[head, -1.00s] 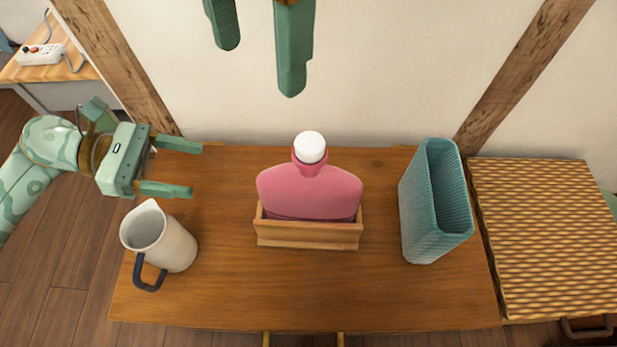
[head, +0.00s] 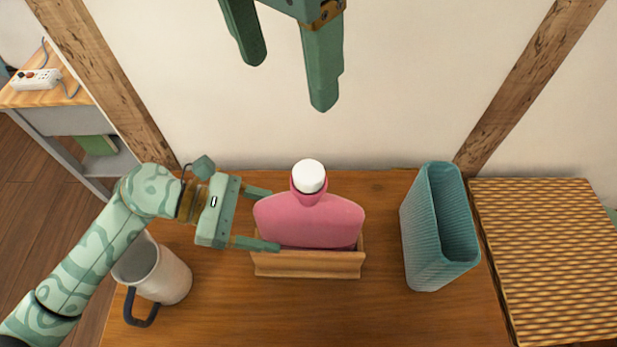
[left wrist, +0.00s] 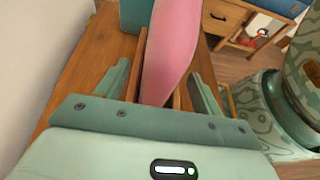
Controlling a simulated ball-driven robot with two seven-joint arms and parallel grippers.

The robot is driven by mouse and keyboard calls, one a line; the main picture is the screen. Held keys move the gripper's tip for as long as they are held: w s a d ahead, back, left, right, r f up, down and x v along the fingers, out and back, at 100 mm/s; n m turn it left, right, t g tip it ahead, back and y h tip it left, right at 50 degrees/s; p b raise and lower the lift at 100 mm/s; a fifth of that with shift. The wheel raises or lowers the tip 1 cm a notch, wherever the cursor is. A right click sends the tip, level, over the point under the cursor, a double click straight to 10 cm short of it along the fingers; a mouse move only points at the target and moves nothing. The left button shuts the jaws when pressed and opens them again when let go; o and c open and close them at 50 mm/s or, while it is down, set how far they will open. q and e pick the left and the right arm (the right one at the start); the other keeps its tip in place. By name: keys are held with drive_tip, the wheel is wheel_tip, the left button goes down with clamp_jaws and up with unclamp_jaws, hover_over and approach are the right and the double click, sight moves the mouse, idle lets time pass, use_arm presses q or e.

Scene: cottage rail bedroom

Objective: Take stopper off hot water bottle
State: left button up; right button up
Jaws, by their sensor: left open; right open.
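The pink hot water bottle (head: 308,221) stands upright in a wooden holder (head: 308,264) on the table. Its white stopper (head: 309,176) sits on top of the neck. My left gripper (head: 276,220) is open at the bottle's left side, its fingers pointing right toward the body. In the left wrist view, the bottle (left wrist: 172,50) rises edge-on between the open fingers (left wrist: 160,88); I cannot tell whether they touch it. My right gripper (head: 289,82) is open and empty, above and behind the stopper, its fingers pointing down.
A white jug (head: 168,277) with a dark handle stands at the table's left, close to my left arm. A teal ribbed vase (head: 425,240) stands on the right. A woven-top stand (head: 550,250) adjoins the table's right side. The table front (head: 320,310) is clear.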

use_arm(q)
drive_tip(key=shift+d+f, duration=0.3)
drive_tip(key=shift+d, duration=0.35)
